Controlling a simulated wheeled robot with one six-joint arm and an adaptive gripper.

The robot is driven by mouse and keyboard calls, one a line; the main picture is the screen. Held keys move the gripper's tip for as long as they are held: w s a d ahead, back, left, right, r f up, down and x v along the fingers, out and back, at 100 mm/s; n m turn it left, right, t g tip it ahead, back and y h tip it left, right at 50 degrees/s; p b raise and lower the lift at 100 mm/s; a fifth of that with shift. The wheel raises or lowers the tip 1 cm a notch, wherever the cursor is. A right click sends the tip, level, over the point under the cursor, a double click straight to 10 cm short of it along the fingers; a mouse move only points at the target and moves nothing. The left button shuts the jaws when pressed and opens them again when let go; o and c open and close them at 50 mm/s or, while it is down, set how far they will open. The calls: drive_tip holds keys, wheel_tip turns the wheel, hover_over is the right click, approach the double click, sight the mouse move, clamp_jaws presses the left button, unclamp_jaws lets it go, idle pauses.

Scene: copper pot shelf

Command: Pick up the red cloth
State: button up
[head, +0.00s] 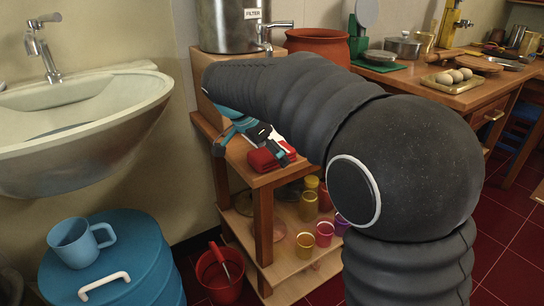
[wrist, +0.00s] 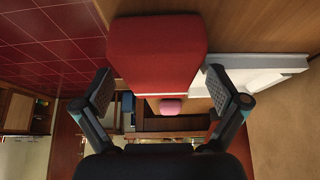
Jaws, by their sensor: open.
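The red cloth (head: 267,160) lies folded on the upper wooden shelf (head: 236,158), near its front edge, in the head view. My gripper (head: 255,137) is just above and beside it, and partly hides it. In the wrist view the red cloth (wrist: 155,52) is a flat block at the top centre, in front of the fingers. My gripper (wrist: 160,76) is open there, with one finger on each side of the cloth's near end. The frames do not clearly show whether either finger touches it.
A steel filter pot (head: 232,25) and a terracotta pot (head: 318,46) stand behind. Coloured cups (head: 324,234) are on the lower shelf. A red bucket (head: 220,272) stands on the floor. A white object (wrist: 250,66) lies right of the cloth in the wrist view.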

drive_tip(key=c, duration=1)
drive_tip(key=shift+d+f, duration=0.1)
drive_tip(key=shift+f, duration=0.1)
drive_tip(key=shift+c, duration=1.1)
wheel_tip(320, 180, up, 5)
drive_tip(key=shift+f+p, duration=0.1)
drive_tip(key=shift+p, duration=0.2)
drive_tip(key=s+d+r, duration=0.1)
drive_tip(key=d+r, duration=0.1)
drive_tip(key=d, duration=0.1)
drive_tip(key=s+d+r, duration=0.2)
drive_tip(key=d, duration=0.2)
drive_tip(key=s+d+r, duration=0.1)
drive_tip(key=d+r, duration=0.1)
drive_tip(key=d, duration=0.1)
drive_tip(key=shift+s+d+r, duration=0.15)
drive_tip(key=shift+d+r, duration=0.2)
drive_tip(key=shift+r, duration=0.05)
